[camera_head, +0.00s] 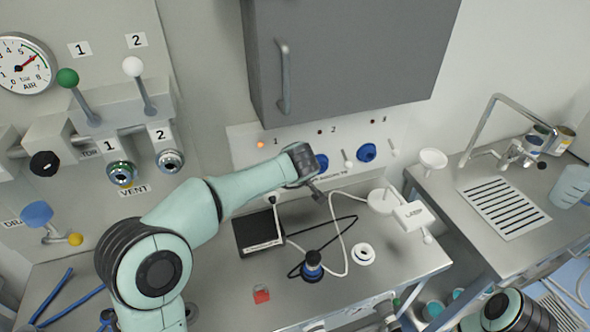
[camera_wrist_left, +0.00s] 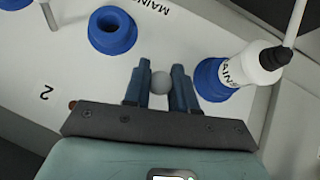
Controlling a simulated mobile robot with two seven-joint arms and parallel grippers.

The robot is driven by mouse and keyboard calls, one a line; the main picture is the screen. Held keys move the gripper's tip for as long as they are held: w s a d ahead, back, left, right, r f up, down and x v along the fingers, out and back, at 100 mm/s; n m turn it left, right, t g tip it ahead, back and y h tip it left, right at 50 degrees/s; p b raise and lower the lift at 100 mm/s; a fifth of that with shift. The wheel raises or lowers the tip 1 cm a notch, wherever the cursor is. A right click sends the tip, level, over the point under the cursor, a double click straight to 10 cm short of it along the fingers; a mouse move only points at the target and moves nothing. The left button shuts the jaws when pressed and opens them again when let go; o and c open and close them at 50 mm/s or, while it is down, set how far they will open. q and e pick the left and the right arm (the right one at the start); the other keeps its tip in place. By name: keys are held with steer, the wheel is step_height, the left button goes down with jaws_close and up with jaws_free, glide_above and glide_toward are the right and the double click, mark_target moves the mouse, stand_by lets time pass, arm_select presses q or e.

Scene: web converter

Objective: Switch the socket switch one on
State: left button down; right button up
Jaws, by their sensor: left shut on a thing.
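My left gripper (camera_wrist_left: 160,88) is shut on a small grey ball knob (camera_wrist_left: 161,82), with one blue finger on each side of it. The knob sits between a blue socket (camera_wrist_left: 213,80) holding a white plug (camera_wrist_left: 240,65) and an empty blue socket (camera_wrist_left: 112,30). In the head view my left gripper (camera_head: 316,190) reaches the white socket panel (camera_head: 240,135) and hides the first socket and its switch. The lamp (camera_head: 261,144) by number 1 glows orange; the lamps by 2 (camera_head: 320,132) and 3 (camera_head: 372,121) are dark. My right gripper is not in view.
A grey cabinet (camera_head: 345,60) hangs just above the panel. A sink (camera_head: 503,207) is at the right.

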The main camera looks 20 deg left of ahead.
arm_select(q)
steer(key=shift+r+g+h, duration=0.25)
steer(key=shift+g+h, duration=0.05)
steer(key=shift+g, duration=0.1)
steer(key=c, duration=1)
jaws_free()
steer(key=v, duration=1.3)
steer(key=shift+s+r, duration=0.1)
